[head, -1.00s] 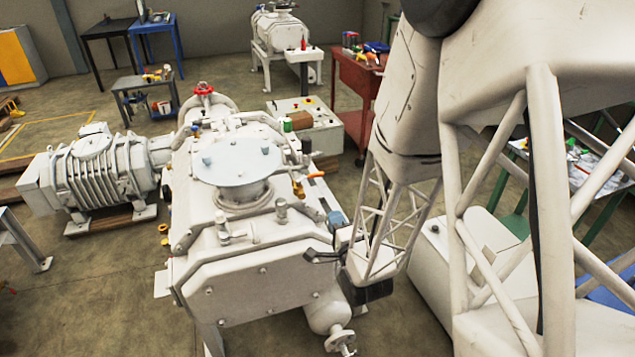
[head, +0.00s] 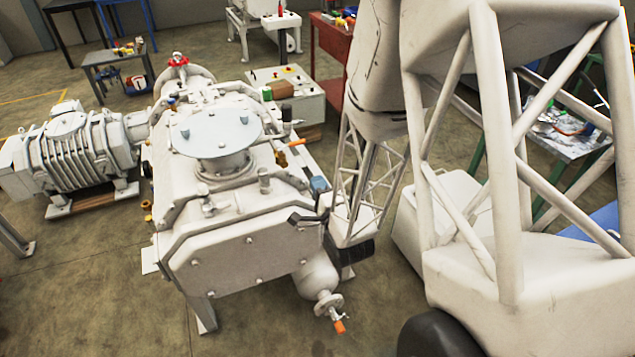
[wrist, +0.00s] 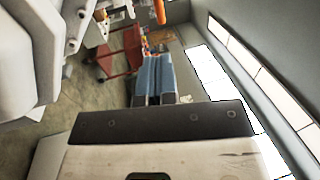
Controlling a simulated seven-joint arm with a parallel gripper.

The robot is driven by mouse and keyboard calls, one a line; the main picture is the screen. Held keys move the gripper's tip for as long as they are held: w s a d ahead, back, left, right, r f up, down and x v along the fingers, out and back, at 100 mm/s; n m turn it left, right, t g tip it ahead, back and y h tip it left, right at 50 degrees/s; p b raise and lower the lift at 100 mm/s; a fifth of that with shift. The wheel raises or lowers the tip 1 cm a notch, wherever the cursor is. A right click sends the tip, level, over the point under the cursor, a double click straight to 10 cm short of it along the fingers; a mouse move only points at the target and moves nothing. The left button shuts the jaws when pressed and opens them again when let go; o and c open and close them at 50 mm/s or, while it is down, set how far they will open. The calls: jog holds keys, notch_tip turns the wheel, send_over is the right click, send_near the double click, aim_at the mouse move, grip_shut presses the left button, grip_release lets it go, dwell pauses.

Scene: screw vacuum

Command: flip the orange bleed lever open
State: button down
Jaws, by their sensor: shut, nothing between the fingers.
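An orange lever (head: 296,142) sticks out to the right from the right side of the large white pump (head: 245,265), beside the round top flange. A second orange grip (head: 339,326) hangs on the valve at the pump's lower right. I cannot tell which is the bleed lever. My gripper (head: 293,218) is beside the pump's front right corner, below the upper lever and above the lower grip, apart from both. In the wrist view its two bluish fingers (wrist: 156,56) lie together, empty. An orange piece (wrist: 160,12) shows beyond them; I cannot tell whether it is a lever.
A red cart (head: 331,55) and a grey control box (head: 286,95) stand behind. A green-legged bench (head: 555,140) is at the right. Open floor lies in front.

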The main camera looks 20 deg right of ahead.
aim_at(292, 145)
jog(key=w+r, duration=0.2)
jog(key=w, duration=1)
jog(key=shift+r, duration=0.25)
jog(key=shift+w, duration=0.15)
jog(key=shift+w+d+n+y, duration=0.15)
jog(key=shift+n+y, duration=0.2)
jog(key=shift+y, duration=0.25)
jog(key=shift+w+d+n+y, duration=0.15)
jog(key=shift+n+y, duration=0.2)
jog(key=shift+y, duration=0.25)
jog(key=shift+w+a+n+g+y, duration=0.45)
jog(key=shift+w+n+g+y, duration=0.75)
jog(key=shift+y, duration=0.85)
jog(key=shift+w+a+n+g+y, duration=0.4)
jog(key=shift+w+n+g+y, duration=0.8)
jog(key=shift+y, duration=0.9)
jog(key=shift+w+a+n+g+y, duration=0.45)
jog(key=shift+w+n+g+y, duration=0.35)
jog(key=shift+w+n+y, duration=1)
jog(key=shift+s+a+y, duration=0.1)
jog(key=shift+s+y, duration=0.15)
jog(key=shift+s, duration=0.05)
